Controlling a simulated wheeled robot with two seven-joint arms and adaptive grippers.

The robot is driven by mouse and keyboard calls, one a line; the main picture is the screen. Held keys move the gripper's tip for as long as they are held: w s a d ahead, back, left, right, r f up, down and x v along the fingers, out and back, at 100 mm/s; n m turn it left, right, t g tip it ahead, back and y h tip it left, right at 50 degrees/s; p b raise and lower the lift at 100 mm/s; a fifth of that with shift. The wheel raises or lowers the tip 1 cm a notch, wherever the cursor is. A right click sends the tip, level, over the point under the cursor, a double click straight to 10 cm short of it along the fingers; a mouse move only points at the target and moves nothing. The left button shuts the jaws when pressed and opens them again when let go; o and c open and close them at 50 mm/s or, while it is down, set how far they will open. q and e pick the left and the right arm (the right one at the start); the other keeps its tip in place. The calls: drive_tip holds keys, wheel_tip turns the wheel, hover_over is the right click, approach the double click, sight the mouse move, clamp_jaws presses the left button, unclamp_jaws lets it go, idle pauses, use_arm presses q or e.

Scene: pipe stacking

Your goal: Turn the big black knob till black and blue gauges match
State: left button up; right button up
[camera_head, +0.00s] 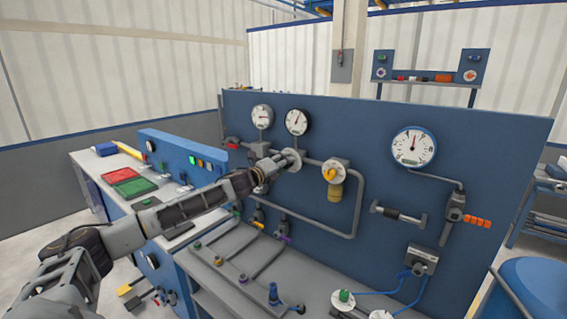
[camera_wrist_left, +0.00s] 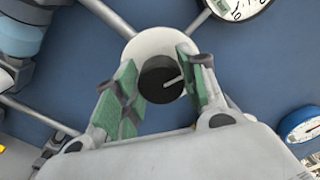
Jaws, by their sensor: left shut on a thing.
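The big black knob (camera_wrist_left: 160,78) sits on a round pale flange (camera_wrist_left: 148,42) and has a light pointer line. In the wrist view the green-padded fingers of my left gripper (camera_head: 272,168) are on either side of it, shut on it. In the head view the gripper hides the knob, and the flange (camera_head: 291,160) shows beside it. The black-rimmed gauge (camera_head: 297,122) is just above; its needle points up and slightly right. The larger blue-rimmed gauge (camera_head: 414,147) is to the right, its needle also near upright. It shows partly in the wrist view (camera_wrist_left: 301,124). My right gripper is out of view.
A grey-rimmed gauge (camera_head: 262,117) is left of the black one. A yellow-knobbed valve (camera_head: 332,172) and a grey pipe loop (camera_head: 352,235) are right of my gripper. A bench with pipes and colored fittings (camera_head: 243,278) lies below.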

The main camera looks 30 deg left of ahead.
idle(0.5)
use_arm(q)
drive_tip(key=o, duration=1)
drive_tip(key=shift+o, duration=0.2)
drive_tip(key=shift+s, duration=0.15)
drive_tip(key=s, duration=0.5)
drive_tip(key=shift+a+f, duration=0.1)
drive_tip(key=shift+a, duration=0.15)
drive_tip(key=shift+s+a, duration=0.15)
drive_tip(key=shift+s, duration=0.4)
drive_tip(key=shift+s, duration=0.55)
idle(0.4)
idle(0.6)
